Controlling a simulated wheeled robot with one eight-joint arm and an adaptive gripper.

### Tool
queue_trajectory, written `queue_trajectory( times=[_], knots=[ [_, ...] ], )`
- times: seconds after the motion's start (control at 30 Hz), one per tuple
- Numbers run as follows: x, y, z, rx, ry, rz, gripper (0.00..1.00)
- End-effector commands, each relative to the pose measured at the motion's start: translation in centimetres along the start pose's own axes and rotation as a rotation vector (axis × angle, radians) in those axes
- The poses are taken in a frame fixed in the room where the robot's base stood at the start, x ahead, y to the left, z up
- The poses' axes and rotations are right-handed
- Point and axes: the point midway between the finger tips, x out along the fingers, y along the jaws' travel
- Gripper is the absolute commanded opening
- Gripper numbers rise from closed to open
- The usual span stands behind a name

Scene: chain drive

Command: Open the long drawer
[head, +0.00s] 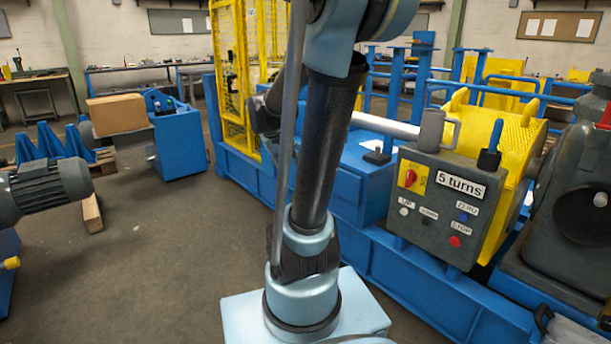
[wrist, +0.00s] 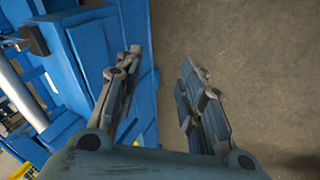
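My gripper (wrist: 160,68) shows in the wrist view with its two fingers apart and nothing between them. Bare floor and the edge of a blue structure (wrist: 90,42) lie beyond the fingers. The left finger overlaps that structure in the picture; I cannot tell whether they touch. The structure has a raised rectangular panel, but I cannot tell whether it is the long drawer. In the head view, a blue box-like cabinet (head: 345,182) stands behind my arm, partly hidden by it. No drawer front or handle is clearly visible there. My fingers cannot be made out in the head view.
A control box (head: 430,205) labelled "5 turns" stands at right, beside a yellow guard (head: 505,135). A blue base rail (head: 400,275) runs along the machine. A cardboard box (head: 117,114) and a grey motor (head: 48,187) are at left. The floor (head: 170,260) between is clear.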

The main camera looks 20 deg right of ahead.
Motion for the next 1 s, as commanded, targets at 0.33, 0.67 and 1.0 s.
queue_trajectory(
  times=[0.33, 0.67, 1.0],
  knots=[
    [3.0, 3.1, -9.4, -0.051, 0.007, 0.165, 0.36],
    [7.3, 4.9, -17.7, -0.098, 0.015, 0.32, 0.36],
    [13.1, 5.3, -25.1, -0.147, 0.023, 0.48, 0.36]
  ],
)
